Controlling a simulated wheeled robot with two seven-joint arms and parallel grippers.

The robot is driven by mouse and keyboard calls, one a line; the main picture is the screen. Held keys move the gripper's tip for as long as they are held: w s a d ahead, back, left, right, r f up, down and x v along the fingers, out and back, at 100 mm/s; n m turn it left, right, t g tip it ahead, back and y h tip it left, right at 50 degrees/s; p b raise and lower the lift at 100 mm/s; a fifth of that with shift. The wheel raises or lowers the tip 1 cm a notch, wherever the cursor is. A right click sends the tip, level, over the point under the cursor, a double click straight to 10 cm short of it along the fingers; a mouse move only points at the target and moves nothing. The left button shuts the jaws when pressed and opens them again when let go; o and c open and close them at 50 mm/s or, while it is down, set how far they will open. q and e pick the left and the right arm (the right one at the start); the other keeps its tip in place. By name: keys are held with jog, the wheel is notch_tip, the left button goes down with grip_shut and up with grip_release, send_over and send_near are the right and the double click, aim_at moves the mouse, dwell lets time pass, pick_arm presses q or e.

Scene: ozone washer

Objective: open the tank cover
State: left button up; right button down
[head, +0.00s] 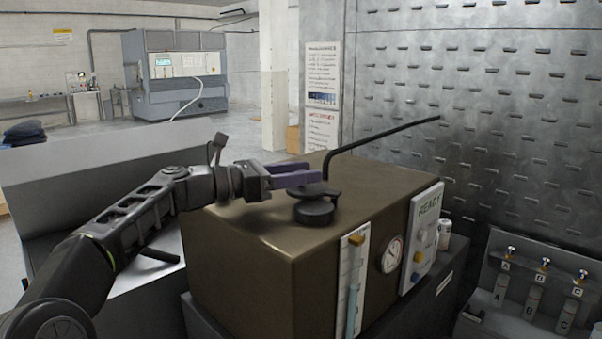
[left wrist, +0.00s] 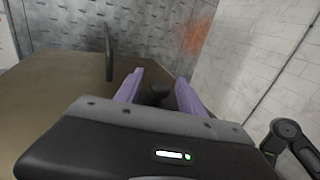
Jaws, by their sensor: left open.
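The tank (head: 245,235) is a brown metal box in the middle of the head view. Its dark round cover (head: 315,211) sits on the top, down on the surface. A thin black bent bar (head: 385,131) rises beside the cover and runs up to the right; in the left wrist view a dark upright bar (left wrist: 109,52) stands left of the fingers. My left gripper (head: 296,177), with purple fingers, is at the cover. In the left wrist view its fingers (left wrist: 158,90) are apart, with a small dark part between them. I cannot tell whether they touch it. My right gripper is not in view.
The tank's front has a level gauge (head: 353,285), a round dial (head: 391,254) and a panel reading READY (head: 424,236). A metal wall (head: 480,110) stands close behind on the right. A rack with lettered valves (head: 535,290) is at lower right. A grey cabinet (head: 175,80) stands far back.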

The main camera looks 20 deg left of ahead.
pick_arm(q)
jog(key=b+v, duration=0.2)
jog(key=v, duration=0.5)
jog(key=shift+s+a, duration=0.25)
jog(key=shift+a, duration=0.1)
